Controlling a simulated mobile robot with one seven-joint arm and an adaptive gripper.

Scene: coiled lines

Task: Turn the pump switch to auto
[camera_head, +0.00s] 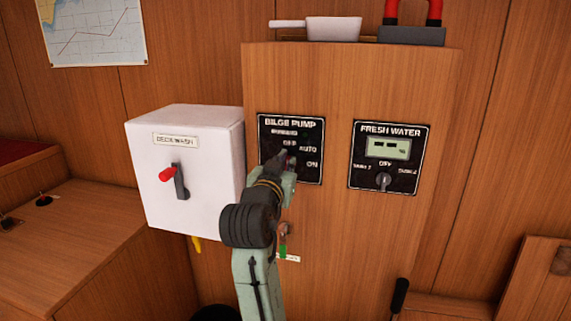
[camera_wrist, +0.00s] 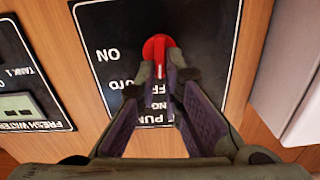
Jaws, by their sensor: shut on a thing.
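The black BILGE PUMP panel (camera_head: 316,134) is on the front of a wooden cabinet, with OFF, AUTO and ON labels on it. In the wrist view the panel (camera_wrist: 212,25) appears upside down. Its red switch knob (camera_wrist: 157,45) sits between the tips of my gripper (camera_wrist: 160,70), which is shut on it. In the head view my gripper (camera_head: 284,157) reaches the panel from below and hides most of the knob. Which label the switch points to is hidden by the fingers and cannot be told.
The FRESH WATER panel (camera_head: 413,160), with a small display and knob, is on the right. A small tagged valve (camera_head: 284,232) is below my gripper. A pan (camera_head: 333,28) stands on top.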

